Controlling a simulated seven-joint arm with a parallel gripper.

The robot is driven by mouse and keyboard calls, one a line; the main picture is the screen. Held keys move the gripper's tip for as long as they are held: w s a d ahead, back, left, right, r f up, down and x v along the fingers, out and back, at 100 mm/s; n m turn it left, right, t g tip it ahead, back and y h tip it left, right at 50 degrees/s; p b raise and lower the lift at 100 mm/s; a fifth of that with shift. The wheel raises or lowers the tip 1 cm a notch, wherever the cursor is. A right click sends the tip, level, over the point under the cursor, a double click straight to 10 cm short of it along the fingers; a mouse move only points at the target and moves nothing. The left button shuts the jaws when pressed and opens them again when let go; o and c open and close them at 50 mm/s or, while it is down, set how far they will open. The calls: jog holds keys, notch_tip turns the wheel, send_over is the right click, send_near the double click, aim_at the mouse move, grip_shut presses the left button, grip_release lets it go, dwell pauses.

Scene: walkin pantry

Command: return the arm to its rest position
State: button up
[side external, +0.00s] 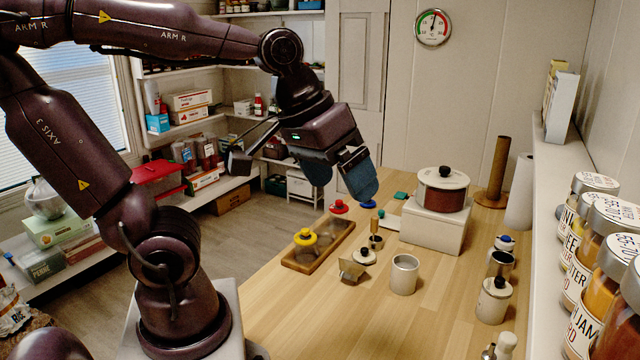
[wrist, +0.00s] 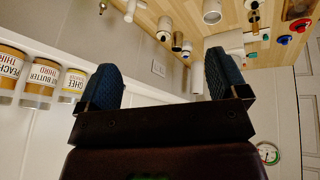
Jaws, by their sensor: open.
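My gripper (side external: 346,178) is held in the air above the far left part of the wooden counter (side external: 335,310). Its two blue-padded fingers are apart with nothing between them. In the wrist view my gripper (wrist: 165,85) also shows open and empty, with the counter (wrist: 150,10) at the top of the picture. My arm is raised and bent, reaching from the left of the side view toward the middle. The gripper appears clear of the things on the counter.
A wooden tray (side external: 322,254) with coloured-knob lids, a white cup (side external: 404,274), a pot (side external: 442,190) on a white box (side external: 432,229), and canisters (side external: 493,300) stand on the counter. A shelf of labelled jars (side external: 585,250) runs along the right. The counter's front is mostly clear.

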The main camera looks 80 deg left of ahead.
jog(key=s+m, duration=0.2)
jog(key=d+m, duration=0.1)
jog(key=m, duration=0.1)
jog(key=shift+s+f+t+y, duration=0.3)
jog(key=shift+s, duration=0.1)
